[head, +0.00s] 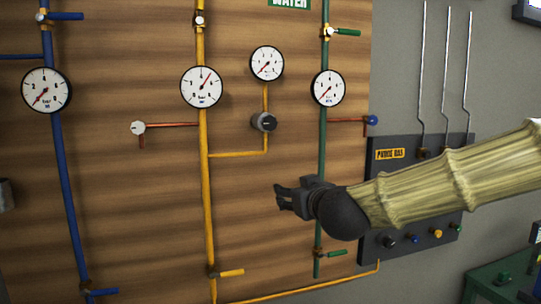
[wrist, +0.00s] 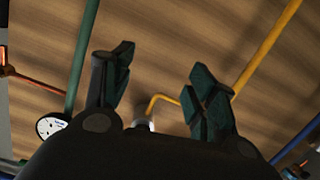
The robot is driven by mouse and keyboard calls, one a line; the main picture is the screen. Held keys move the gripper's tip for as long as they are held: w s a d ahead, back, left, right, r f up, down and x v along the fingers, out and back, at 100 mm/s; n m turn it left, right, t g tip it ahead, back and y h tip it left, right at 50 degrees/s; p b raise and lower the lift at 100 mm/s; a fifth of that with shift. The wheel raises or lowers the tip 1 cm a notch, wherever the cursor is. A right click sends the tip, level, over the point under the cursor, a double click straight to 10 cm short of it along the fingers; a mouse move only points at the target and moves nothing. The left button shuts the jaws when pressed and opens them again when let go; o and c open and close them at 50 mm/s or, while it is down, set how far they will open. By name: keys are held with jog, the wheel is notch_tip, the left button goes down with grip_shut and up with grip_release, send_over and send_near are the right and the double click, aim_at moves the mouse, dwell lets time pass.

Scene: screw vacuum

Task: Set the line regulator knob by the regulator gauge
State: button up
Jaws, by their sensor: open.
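The line regulator knob (head: 264,122), dark and round with a lighter face, sits on the yellow branch pipe in the head view. The regulator gauge (head: 267,64), white with a black rim, is straight above it; its red needle seems to point to the lower left. My gripper (head: 279,197) is open and empty, below and slightly right of the knob in the picture and apart from it. In the wrist view, my two fingers (wrist: 162,65) stand spread before the board. A grey piece at the branch pipe's end, likely the knob (wrist: 143,123), shows partly behind my gripper's body.
The yellow main pipe (head: 206,180) with its gauge (head: 202,87) stands left of the knob. The green pipe (head: 322,140) with a gauge (head: 329,88) stands right. A red-brown side pipe (head: 345,120) has a blue end. A purge gas panel (head: 390,154) is behind my arm.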

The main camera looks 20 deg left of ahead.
jog(key=n+t+y, duration=0.1)
jog(key=t, duration=0.1)
send_near(270, 124)
jog(key=shift+p+x, duration=2.6)
jog(key=shift+x, duration=2.2)
jog(key=shift+r, duration=0.1)
jog(key=c, duration=1)
jog(key=shift+c, duration=0.2)
jog(key=shift+b, duration=0.4)
